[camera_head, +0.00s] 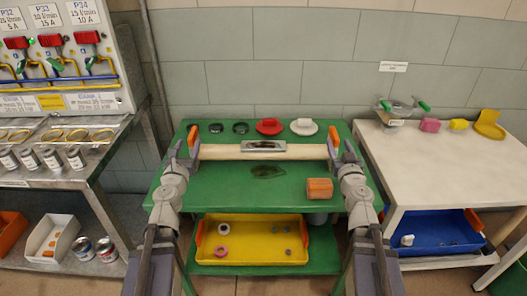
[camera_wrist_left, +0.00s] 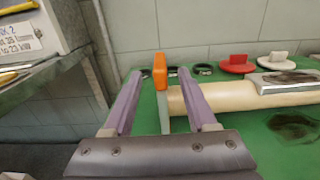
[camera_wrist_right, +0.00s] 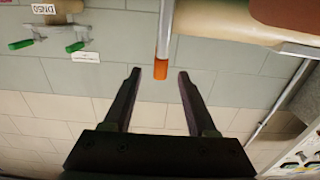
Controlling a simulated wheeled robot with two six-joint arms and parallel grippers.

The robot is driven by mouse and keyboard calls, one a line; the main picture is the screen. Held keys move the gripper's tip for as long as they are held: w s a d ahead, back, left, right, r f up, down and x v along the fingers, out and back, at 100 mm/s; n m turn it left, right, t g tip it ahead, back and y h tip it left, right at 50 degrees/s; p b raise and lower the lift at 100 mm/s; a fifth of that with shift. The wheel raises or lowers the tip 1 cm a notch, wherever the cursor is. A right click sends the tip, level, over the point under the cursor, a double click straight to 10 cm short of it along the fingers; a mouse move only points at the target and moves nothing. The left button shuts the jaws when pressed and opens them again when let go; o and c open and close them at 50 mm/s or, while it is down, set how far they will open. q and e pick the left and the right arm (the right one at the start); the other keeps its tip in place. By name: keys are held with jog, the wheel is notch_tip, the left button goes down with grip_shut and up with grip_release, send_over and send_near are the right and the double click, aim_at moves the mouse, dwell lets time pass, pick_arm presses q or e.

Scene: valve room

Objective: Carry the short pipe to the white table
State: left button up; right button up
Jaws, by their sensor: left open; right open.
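The short pipe (camera_head: 225,152) is beige and lies across the back of the green table, with a grey clamp-like piece (camera_head: 264,146) around its middle. An upright orange-tipped handle stands at its left end (camera_wrist_left: 161,72) and another at its right end (camera_wrist_right: 161,68). My left gripper (camera_head: 190,144) is open, its fingers on either side of the left handle. My right gripper (camera_head: 341,145) is open, its fingertips at the right handle's orange tip. Contact cannot be told. The white table (camera_head: 425,165) stands to the right.
An orange block (camera_head: 319,188) and a dark stain lie in front. Green-handled clamps (camera_head: 402,108) and pink and yellow pieces line the white table's back; its front is clear.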

aim_at(192, 132)
pick_arm(q)
jog(key=w, duration=0.6)
jog(key=shift+w, duration=0.3)
pick_arm(e)
jog(key=w, duration=0.6)
jog(key=shift+w, duration=0.3)
pick_arm(q)
grip_shut()
pick_arm(e)
grip_shut()
